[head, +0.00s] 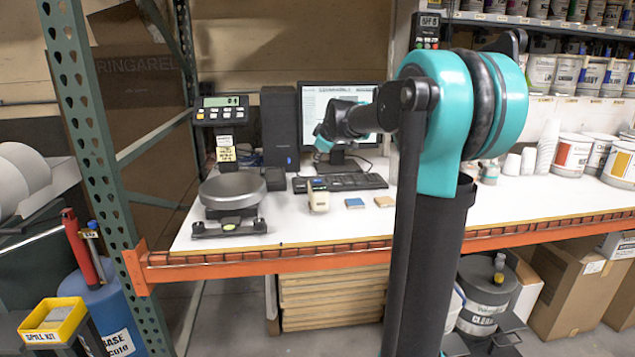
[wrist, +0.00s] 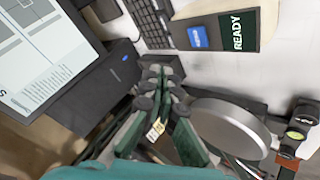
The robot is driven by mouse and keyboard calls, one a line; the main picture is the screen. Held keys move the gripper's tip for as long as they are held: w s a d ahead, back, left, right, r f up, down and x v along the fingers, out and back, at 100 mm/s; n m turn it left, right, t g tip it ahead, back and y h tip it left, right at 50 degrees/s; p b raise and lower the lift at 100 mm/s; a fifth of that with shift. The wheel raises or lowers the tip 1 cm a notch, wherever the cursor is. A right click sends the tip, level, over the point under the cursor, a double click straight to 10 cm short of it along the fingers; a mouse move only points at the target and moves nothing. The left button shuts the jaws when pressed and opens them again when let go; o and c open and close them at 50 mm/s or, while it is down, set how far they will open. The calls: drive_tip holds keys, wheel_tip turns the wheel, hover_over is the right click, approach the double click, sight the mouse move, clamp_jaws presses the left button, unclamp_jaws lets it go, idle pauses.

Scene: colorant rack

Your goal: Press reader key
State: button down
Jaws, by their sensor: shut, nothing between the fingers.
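The reader (head: 318,196) is a small pale handheld-like device on the white bench, in front of the keyboard. In the wrist view, the reader (wrist: 220,32) shows a blue key (wrist: 199,37) and a dark display (wrist: 238,30) reading "READY". My gripper (wrist: 160,76) is shut and empty, its fingertips together in the wrist view. The fingertips appear below and left of the blue key in that view, apart from the reader. In the head view my gripper (head: 321,146) hangs in front of the monitor, above the reader; its fingertips are too small to make out there.
A scale with a round metal pan (head: 231,191) stands left of the reader. The monitor (head: 335,112), a black tower (head: 280,125) and the keyboard (head: 345,182) are behind it. Blue and tan pads (head: 354,203) lie to its right. Paint cans (head: 570,152) stand at the right.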

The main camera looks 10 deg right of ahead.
sight(318, 181)
drive_tip(key=shift+f, duration=2.65)
drive_tip(key=shift+f, duration=0.15)
drive_tip(key=shift+f, duration=0.3)
drive_tip(key=shift+f, duration=0.3)
drive_tip(key=shift+r, duration=0.75)
drive_tip(key=shift+r, duration=2.5)
